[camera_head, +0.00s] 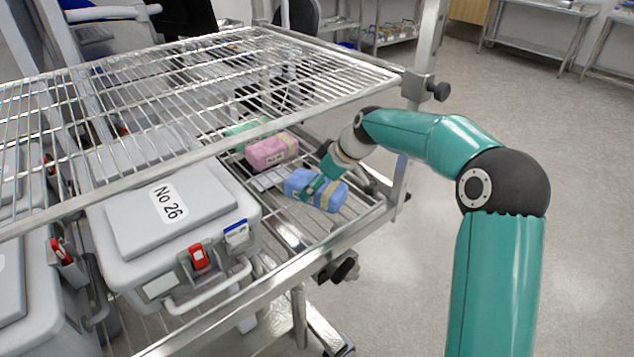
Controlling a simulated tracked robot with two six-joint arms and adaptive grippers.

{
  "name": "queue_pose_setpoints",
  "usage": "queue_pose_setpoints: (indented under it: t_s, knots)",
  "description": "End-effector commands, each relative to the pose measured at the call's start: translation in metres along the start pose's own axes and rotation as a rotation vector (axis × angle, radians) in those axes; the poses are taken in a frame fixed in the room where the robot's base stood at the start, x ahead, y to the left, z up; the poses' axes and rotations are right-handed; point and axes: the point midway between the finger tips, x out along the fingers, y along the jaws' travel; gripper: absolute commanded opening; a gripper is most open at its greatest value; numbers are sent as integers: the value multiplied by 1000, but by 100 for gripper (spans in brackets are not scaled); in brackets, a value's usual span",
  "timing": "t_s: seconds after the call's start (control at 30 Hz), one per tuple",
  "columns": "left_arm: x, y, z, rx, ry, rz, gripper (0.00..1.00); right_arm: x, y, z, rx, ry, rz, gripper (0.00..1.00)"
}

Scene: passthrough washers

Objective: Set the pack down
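A blue pack (328,196) with a pale band is at the right end of the cart's lower wire shelf (285,228). My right gripper (315,187) reaches in from the right under the upper shelf and is at this pack, with one teal finger against its near side. The other finger is hidden, but the gripper looks closed on the pack. I cannot tell whether the pack's underside touches the shelf. A pink pack (271,151) with a white label sits behind and left of it, and a green pack (243,130) is partly hidden farther back. My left gripper is out of view.
A grey lidded box (140,215) marked No 26 fills the shelf to the left. The upper wire shelf (200,85) hangs over the packs. A metal post (424,60) with a black knob stands at the right corner. Open floor lies to the right.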

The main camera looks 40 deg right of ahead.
Motion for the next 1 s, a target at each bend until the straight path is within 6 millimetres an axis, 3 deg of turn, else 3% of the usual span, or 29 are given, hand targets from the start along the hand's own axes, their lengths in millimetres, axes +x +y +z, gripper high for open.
queue_pose_setpoints:
  t_s: [0.17,0.3,0.7,1.0]
  knots:
    - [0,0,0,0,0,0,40,-2,0,-1,-1,1,1,100]
    - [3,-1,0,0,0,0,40,-14,0,-1,-1,3,2,100]
    - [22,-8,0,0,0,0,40,-56,1,69,3,0,3,100]
    - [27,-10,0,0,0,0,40,-75,0,97,-1,1,-1,100]
